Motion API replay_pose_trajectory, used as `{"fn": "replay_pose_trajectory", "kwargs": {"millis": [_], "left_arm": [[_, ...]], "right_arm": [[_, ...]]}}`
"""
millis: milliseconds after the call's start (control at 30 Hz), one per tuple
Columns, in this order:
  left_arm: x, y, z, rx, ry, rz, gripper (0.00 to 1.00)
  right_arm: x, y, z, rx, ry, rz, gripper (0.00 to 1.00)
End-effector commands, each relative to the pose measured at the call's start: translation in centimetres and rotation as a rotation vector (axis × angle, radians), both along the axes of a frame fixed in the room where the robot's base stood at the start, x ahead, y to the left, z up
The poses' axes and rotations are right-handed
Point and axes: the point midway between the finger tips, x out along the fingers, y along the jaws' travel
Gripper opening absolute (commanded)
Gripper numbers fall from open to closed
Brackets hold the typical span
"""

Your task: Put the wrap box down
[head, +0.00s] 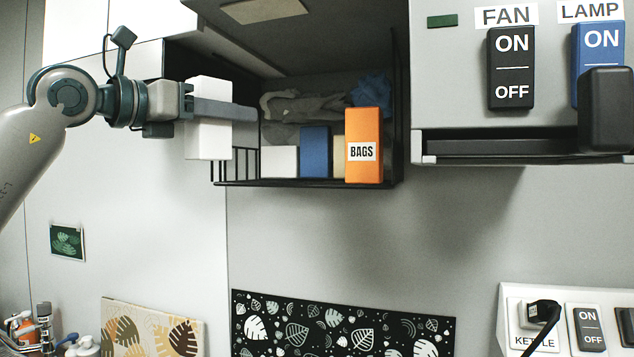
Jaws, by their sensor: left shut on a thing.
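My left gripper (243,112) comes in from the left and is shut on a white box (207,142), taken to be the wrap box. The box is upright, and a grey finger crosses its front. It carries no readable label on the side I see. It is at the left front of an open cabinet with a black wire rack (300,184). The fingertips overlap the rack's left part in the picture; I cannot tell how far the box is from the rack. My right gripper is not in view.
On the rack stand a white box (279,161), a blue box (314,152) and an orange box marked BAGS (362,120). Grey crumpled bags (310,103) lie behind them. A FAN switch (511,68) and a LAMP switch (600,45) are at the upper right.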

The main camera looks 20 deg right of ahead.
Motion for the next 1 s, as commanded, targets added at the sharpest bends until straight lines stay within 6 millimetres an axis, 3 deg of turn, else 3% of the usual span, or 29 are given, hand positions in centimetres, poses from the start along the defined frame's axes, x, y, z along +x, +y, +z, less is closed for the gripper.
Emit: {"fn": "replay_pose_trajectory", "kwargs": {"millis": [233,467,1000], "left_arm": [[0.0,0.0,0.0,0.0,0.0,0.0,0.09],[0.6,-1.0,0.2,-0.001,0.002,-0.002,0.09],[6.7,-10.3,0.6,-0.001,0.003,-0.003,0.09]], "right_arm": [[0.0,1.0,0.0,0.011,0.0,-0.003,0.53],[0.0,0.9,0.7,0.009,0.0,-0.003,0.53],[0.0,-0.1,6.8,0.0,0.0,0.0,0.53]]}}
